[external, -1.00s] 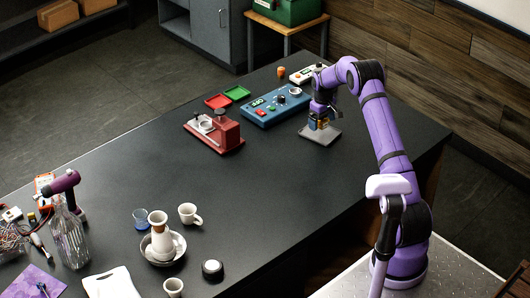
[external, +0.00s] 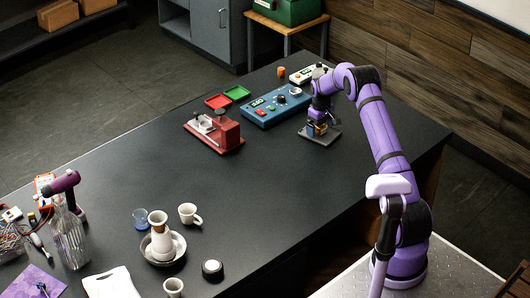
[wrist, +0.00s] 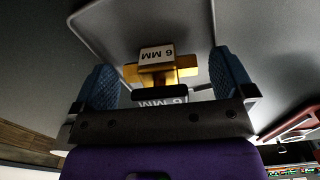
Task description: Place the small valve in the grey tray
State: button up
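The small valve (wrist: 156,66) is brass-coloured with a "6 MM" label, and in the wrist view it sits between my gripper's two blue fingers. My gripper (wrist: 168,84) is open, with a visible gap between the valve and each finger. The grey tray (external: 328,139) lies flat near the table's right edge, and my gripper (external: 317,130) is low over it in the external view. The tray's rim and floor also show behind the valve in the wrist view. The valve appears to be in the tray, but its underside and contact are hidden.
A blue control box (external: 277,106) stands just left of the tray, with a white device (external: 306,73) behind it. A red fixture (external: 216,134) and small red (external: 217,101) and green (external: 238,93) trays lie further left. The middle of the table is clear.

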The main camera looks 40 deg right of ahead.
notch_tip(320, 180, up, 12)
jog(key=r, duration=0.1)
jog(key=s+a+r+t, duration=0.1)
jog(key=s+a+r, duration=0.8)
jog(key=a+r, duration=0.25)
jog(key=s+a+r+t, duration=0.2)
jog(key=s+a+r, duration=0.75)
jog(key=r, duration=0.35)
jog(key=s+a+r, duration=0.3)
jog(key=s+a, duration=0.5)
jog(key=s, duration=0.5)
jog(key=s+a+f+t, duration=0.1)
jog(key=s+a+f, duration=0.1)
jog(key=s, duration=0.6)
jog(key=s+a+f+t, duration=0.1)
jog(key=s+a+f, duration=0.1)
jog(key=s, duration=0.6)
jog(key=shift+s+a+f, duration=0.35)
jog(key=shift+a+f, duration=0.05)
jog(key=shift+a, duration=0.15)
